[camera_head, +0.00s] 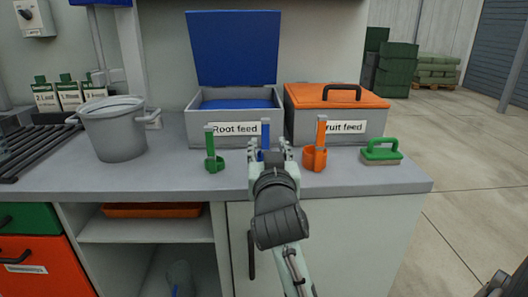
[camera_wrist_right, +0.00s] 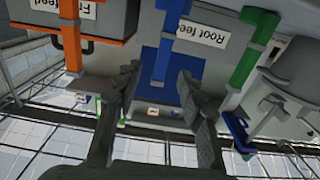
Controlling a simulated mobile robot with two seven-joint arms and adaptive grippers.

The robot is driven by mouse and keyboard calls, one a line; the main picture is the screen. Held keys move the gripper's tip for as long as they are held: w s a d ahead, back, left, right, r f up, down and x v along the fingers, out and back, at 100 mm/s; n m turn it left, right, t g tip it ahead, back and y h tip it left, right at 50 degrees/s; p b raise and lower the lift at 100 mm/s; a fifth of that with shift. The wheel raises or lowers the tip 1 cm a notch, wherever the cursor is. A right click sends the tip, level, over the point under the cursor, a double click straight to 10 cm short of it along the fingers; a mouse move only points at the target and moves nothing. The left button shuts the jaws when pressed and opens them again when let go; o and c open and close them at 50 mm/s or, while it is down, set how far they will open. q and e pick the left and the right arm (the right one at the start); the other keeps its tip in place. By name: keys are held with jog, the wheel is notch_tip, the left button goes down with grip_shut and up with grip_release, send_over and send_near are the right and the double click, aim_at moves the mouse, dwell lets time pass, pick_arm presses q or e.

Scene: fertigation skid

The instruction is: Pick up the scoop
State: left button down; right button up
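Three scoops stand in a row on the grey counter (camera_head: 225,183): a green scoop (camera_head: 212,160) at left, a blue scoop (camera_head: 265,134) in the middle and an orange scoop (camera_head: 315,154) at right. My right gripper (camera_head: 270,152) is in front of the blue scoop and hides its lower part. In the right wrist view the picture is turned over; the fingers (camera_wrist_right: 158,76) are spread, with the blue scoop (camera_wrist_right: 164,62) ahead between them. No grip on it shows. The orange scoop (camera_wrist_right: 72,40) and green scoop (camera_wrist_right: 250,45) flank it. My left gripper is not in view.
Behind stand the "Root feed" bin (camera_head: 204,133) with its blue lid (camera_head: 232,48) raised, and a "Fruit feed" bin with a shut orange lid (camera_head: 330,98). A grey pot (camera_head: 112,132) is at left. A green brush (camera_head: 381,152) lies at right near the counter's end.

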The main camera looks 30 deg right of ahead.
aim_at(266, 133)
jog(key=shift+w+d+r, duration=0.15)
jog(key=shift+w, duration=0.2)
jog(key=x, duration=0.3)
jog(key=p+x, duration=0.1)
jog(key=x, duration=0.3)
jog(key=shift+r, duration=0.2)
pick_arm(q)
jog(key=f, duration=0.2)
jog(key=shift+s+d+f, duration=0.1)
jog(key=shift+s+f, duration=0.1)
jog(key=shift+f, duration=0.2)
pick_arm(e)
jog(key=shift+c, duration=0.2)
grip_shut()
